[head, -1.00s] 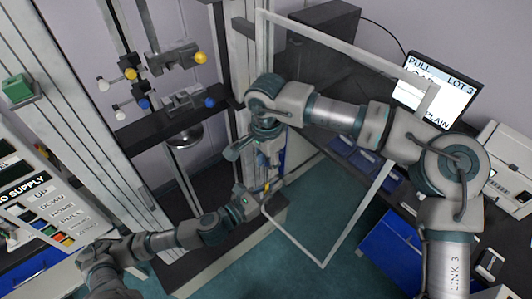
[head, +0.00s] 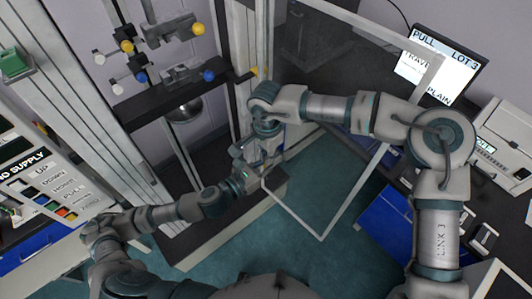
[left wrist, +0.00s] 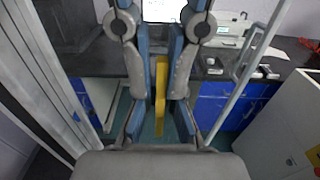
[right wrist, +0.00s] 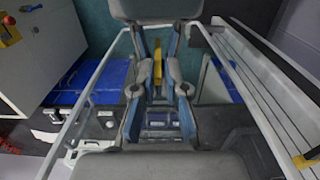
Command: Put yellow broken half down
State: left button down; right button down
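My left gripper (head: 248,172) and my right gripper (head: 264,152) are close together in front of the test frame, in the middle of the head view. The yellow broken half (left wrist: 161,92) is a narrow upright strip between the fingers in the left wrist view. Yellow also shows between the fingers in the right wrist view (right wrist: 156,72). The strip has fingers on both sides in each wrist view. I cannot tell which gripper grips it. In the head view the grippers and arms hide it.
A clear framed door panel (head: 320,237) stands open close to both grippers. The machine base (head: 225,232) is below them. A control panel (head: 45,190) is at left. A bench with a monitor (head: 438,65) and blue drawers (head: 385,222) is at right.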

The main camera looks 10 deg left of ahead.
pick_arm(q)
jog(key=c, duration=1.2)
grip_release()
jog(key=shift+c, duration=0.2)
